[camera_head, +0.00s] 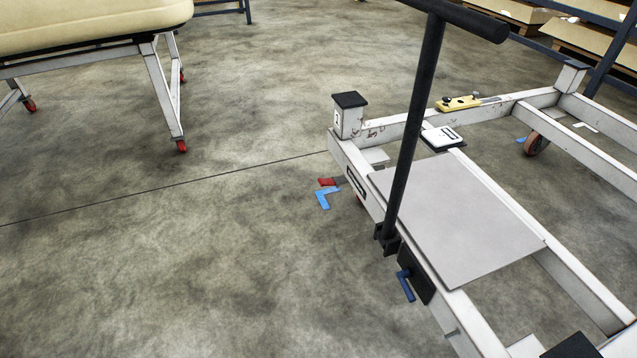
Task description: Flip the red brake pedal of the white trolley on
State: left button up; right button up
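The white trolley (480,307) stands at the right of the head view, cut off by the right and bottom edges. Neither of my grippers is in view.
A black push handle (414,125) rises from the trolley, with a blue lever (405,286) below it. Blue tape (326,197) marks the floor beside the pedal. Another white cart (160,92) with red wheels stands at the upper left. The floor left of the trolley is clear.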

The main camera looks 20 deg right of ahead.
aim_at(322, 182)
jog(key=i+j+z, duration=0.3)
jog(key=i+j, duration=0.5)
jog(key=i+j+z, duration=0.3)
jog(key=i+j, duration=0.65)
jog(key=j, duration=0.1)
